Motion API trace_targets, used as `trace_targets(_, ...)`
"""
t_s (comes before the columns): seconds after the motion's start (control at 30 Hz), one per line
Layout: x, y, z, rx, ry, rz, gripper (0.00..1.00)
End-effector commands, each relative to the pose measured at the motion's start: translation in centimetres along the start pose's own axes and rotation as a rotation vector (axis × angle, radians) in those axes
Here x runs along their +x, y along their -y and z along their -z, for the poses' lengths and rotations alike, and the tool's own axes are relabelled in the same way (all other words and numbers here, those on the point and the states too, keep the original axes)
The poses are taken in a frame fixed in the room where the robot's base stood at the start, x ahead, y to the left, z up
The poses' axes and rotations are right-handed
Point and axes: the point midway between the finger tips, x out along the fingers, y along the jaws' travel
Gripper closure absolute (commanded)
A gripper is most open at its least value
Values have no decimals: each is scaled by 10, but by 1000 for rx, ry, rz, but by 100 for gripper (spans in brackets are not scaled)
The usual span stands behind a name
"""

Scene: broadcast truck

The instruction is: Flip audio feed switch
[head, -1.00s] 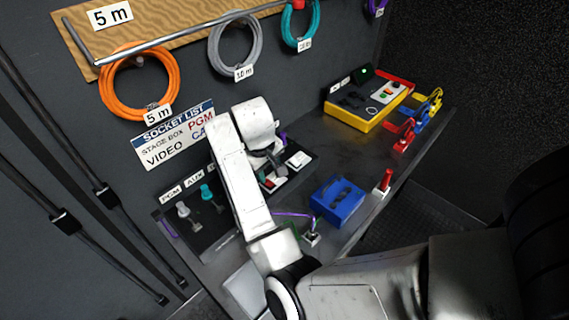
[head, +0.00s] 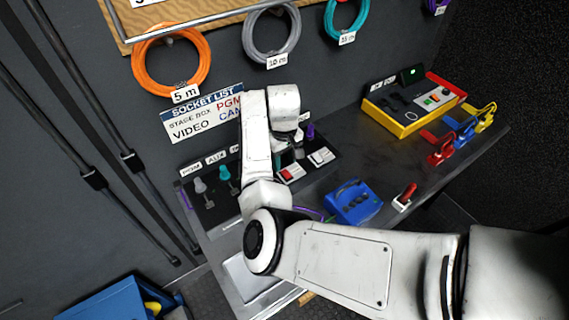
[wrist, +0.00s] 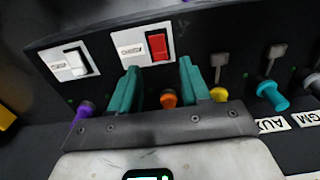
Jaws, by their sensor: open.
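A red rocker switch (wrist: 157,47) on a white plate sits on the dark panel, in the wrist view just beyond my fingertips. A white rocker switch (wrist: 76,60) on a similar plate is to its left. Both plates carry small labels that I cannot read, so I cannot tell which is the audio feed switch. In the head view the red rocker (head: 291,174) and white rocker (head: 321,156) show right of my arm. My gripper (wrist: 159,68) is open and empty, its two teal fingers apart with the red rocker framed between them. Contact is not visible.
Purple (wrist: 85,110), orange (wrist: 169,98), yellow (wrist: 219,94) and teal (wrist: 271,94) plugs line the panel near the fingers. A blue box (head: 354,202) sits on the desk beside the panel. A yellow-edged console (head: 412,106) stands farther right. A blue bin (head: 112,300) is at lower left.

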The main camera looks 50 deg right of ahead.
Motion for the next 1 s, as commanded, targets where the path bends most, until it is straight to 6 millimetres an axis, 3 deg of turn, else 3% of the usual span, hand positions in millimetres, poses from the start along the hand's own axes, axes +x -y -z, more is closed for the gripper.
trace_targets(0.23,28,0,0,1,0,0,53)
trace_targets(0.6,33,0,0,1,-1,0,53)
trace_targets(1.0,32,0,0,1,-1,0,92)
